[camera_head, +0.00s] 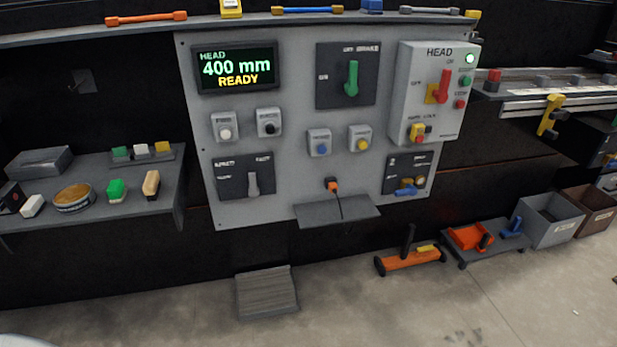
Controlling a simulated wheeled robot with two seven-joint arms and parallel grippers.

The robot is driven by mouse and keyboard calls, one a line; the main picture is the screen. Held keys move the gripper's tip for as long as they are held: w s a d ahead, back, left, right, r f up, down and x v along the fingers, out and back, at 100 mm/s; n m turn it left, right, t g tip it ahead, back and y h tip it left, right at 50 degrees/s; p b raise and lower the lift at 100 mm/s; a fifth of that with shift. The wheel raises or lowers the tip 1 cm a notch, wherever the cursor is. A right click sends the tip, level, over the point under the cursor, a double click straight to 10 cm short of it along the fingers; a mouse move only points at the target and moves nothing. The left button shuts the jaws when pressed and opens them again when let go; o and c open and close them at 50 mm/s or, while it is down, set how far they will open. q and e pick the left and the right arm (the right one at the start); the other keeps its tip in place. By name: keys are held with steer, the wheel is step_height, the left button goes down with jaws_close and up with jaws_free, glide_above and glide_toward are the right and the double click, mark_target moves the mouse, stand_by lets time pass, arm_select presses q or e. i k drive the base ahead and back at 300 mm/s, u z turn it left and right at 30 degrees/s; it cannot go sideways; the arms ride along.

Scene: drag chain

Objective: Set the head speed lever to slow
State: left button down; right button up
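The panel (290,120) stands upright in the middle of the head view. The speed lever is a light grey handle (253,184) on a dark plate (230,184) at the panel's lower left. The handle stands about upright, right of the plate's middle. Small white lettering on the plate is blurred; the word at upper right looks like FAST, and I cannot firmly read the rest. The display (237,68) above reads HEAD, 400 mm, READY. Neither of my grippers is in view, and nothing covers the lever.
A green brake lever (352,78) and a box with a red lever (444,86) are at upper right. Several push buttons sit mid-panel. A small shelf (338,211) juts out below. A side shelf (130,200) with small items is left. A grey step (266,292) lies on the floor.

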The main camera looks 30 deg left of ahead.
mark_target(253, 191)
steer(key=z, duration=0.4)
steer(key=i, duration=0.85)
steer(key=u, duration=0.7)
steer(key=i, duration=0.65)
steer(key=u, duration=0.75)
